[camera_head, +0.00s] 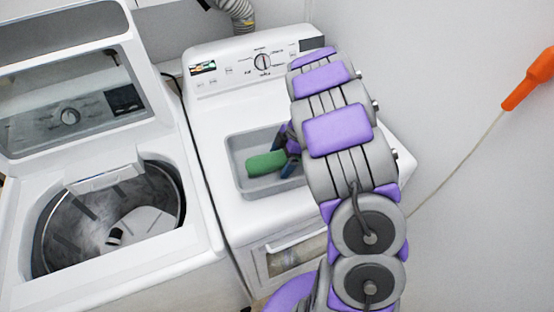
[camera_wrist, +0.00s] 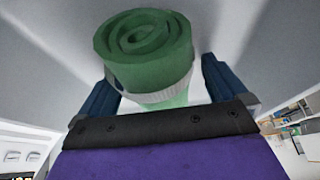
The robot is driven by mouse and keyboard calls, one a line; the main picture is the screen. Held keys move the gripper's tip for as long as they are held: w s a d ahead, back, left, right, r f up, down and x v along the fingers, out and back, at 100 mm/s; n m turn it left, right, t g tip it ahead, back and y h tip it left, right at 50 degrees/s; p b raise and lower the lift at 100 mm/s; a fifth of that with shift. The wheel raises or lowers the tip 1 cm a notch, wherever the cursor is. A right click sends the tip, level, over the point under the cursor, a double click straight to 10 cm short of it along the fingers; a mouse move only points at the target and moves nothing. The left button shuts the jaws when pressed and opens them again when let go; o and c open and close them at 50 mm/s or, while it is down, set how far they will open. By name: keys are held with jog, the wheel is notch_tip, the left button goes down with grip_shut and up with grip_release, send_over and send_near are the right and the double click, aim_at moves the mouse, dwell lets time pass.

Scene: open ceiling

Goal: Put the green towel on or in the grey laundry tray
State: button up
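The green towel (camera_head: 266,163) is rolled up and shows at the grey laundry tray (camera_head: 240,150), which sits on top of the right-hand white machine. In the wrist view the rolled towel (camera_wrist: 145,45) shows its spiral end and a pale band. My gripper (camera_head: 291,150) is at the towel's right end, partly hidden behind my arm. In the wrist view its two dark blue fingers (camera_wrist: 162,90) stand apart on either side of the towel. A light gap shows beside the right finger; contact at the left finger is unclear. I cannot tell whether the towel rests on the tray floor.
The right-hand machine (camera_head: 213,120) has a raised control panel at the back. An open top-loading washer (camera_head: 120,262) with its lid up stands at the left. A grey hose (camera_head: 238,12) is behind. An orange object (camera_head: 530,80) on a cord is at the right wall.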

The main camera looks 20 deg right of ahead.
aim_at(273, 156)
jog(key=shift+a+r, duration=0.1)
jog(key=shift+a, duration=1.4)
jog(key=shift+a+r, duration=0.15)
jog(key=shift+a, duration=0.15)
jog(key=d+r, duration=0.3)
jog(key=d+r+p, duration=0.1)
jog(key=d+r, duration=0.2)
jog(key=shift+r, duration=0.4)
jog(key=r, duration=0.2)
jog(key=a+r+p, duration=0.1)
jog(key=r, duration=0.1)
jog(key=shift+s, duration=0.2)
jog(key=shift+a, duration=0.1)
jog(key=shift+s+r, duration=0.25)
jog(key=shift+r, duration=0.1)
jog(key=s+a+r+m+g+h, duration=0.1)
jog(key=s+a+r+m, duration=0.4)
jog(key=s, duration=0.3)
jog(key=s+a+r+m+g+h, duration=0.1)
jog(key=s+a+r+m+h, duration=0.15)
jog(key=s+a+m, duration=0.4)
jog(key=s+a+m+h, duration=0.1)
jog(key=s+m, duration=0.4)
jog(key=s, duration=1.3)
jog(key=shift+s+a, duration=0.25)
